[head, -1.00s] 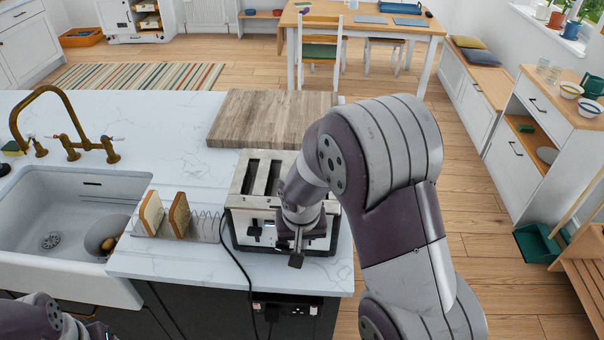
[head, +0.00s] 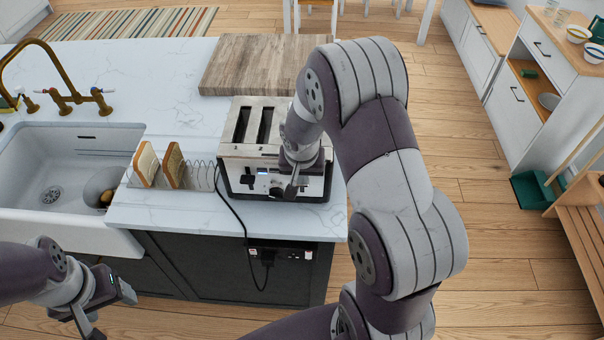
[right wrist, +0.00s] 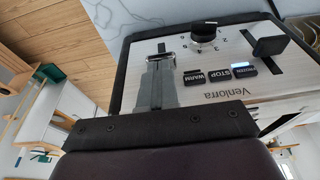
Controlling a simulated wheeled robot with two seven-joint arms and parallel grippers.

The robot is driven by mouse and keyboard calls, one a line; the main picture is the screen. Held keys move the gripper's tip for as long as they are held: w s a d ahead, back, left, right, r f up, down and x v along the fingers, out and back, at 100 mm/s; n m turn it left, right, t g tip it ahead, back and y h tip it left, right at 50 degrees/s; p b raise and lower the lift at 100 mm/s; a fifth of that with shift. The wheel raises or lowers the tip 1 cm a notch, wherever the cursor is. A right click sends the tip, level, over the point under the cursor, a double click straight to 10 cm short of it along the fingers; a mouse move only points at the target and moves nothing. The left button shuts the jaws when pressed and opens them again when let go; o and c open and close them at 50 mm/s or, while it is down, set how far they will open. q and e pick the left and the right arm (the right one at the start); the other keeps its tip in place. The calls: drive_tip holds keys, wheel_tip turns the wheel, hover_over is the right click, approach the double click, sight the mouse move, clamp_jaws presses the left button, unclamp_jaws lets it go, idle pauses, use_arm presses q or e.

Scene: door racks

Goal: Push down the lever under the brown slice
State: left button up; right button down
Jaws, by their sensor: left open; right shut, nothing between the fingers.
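The silver toaster (head: 243,153) stands on the white counter. Its two long top slots look dark, with no bread visible in them. The brown slice (head: 173,165) and a paler slice (head: 147,164) stand upright in a wire rack left of the toaster. My right gripper (head: 291,190) is shut and empty at the toaster's front, on the right half. In the right wrist view, its fingers (right wrist: 162,78) lie over one lever slot and hide any lever there. A black lever (right wrist: 268,46) shows in the other slot. My left gripper (head: 106,313) is open and empty, low at the left.
A wooden board (head: 262,63) lies behind the toaster. The sink (head: 70,215) with a brass tap is at the left. A black cord (head: 236,215) runs from the toaster down to a socket (head: 280,254) on the counter's front. The right wrist view shows a knob (right wrist: 204,32) and buttons.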

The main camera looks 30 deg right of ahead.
wheel_tip(320, 180, down, 3)
drive_tip(key=b, duration=0.3)
drive_tip(key=shift+a+f, duration=0.1)
drive_tip(key=shift+f, duration=0.05)
drive_tip(key=shift+f+b, duration=0.75)
drive_tip(key=s, duration=0.1)
drive_tip(key=s+a+r, duration=0.1)
drive_tip(key=s+a, duration=0.1)
drive_tip(key=shift+s+a+r+b, duration=0.1)
drive_tip(key=shift+s+r+b, duration=0.15)
drive_tip(key=shift+b, duration=0.1)
drive_tip(key=shift+w, duration=0.15)
